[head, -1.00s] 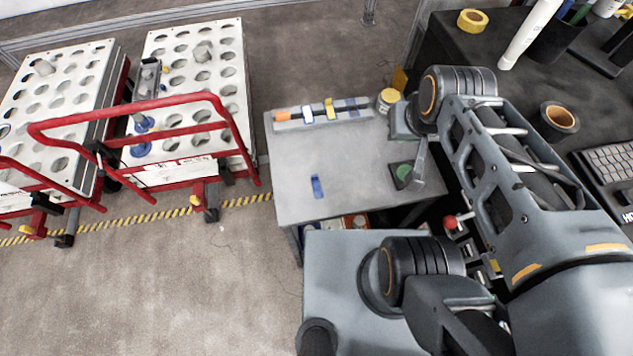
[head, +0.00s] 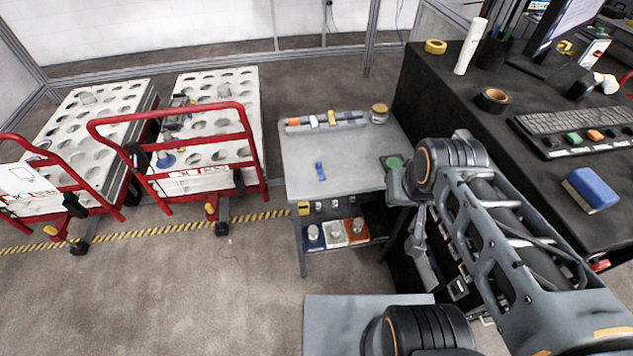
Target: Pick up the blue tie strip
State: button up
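The blue tie strip (head: 320,171) lies flat and alone on the grey table top (head: 345,180), left of its middle. In the head view, what looks like my gripper (head: 417,238) hangs at the end of my arm, off the table's right front side. It is well apart from the strip, to its right and lower in the picture. Its fingers are small and partly hidden by my wrist, so I cannot tell whether they are open or shut.
At the table's back are a grey rack (head: 350,121) with small coloured items and a yellow-lidded jar (head: 379,113). A green round button (head: 394,162) is at its right. A lower shelf holds small bins (head: 335,232). Red-railed carts (head: 205,165) stand left; a black desk (head: 455,90) stands right.

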aim_at(320, 173)
jog(key=u, duration=2.4)
jog(key=i, duration=2)
jog(key=z, duration=3.55)
jog(key=i, duration=0.5)
jog(key=u, duration=0.1)
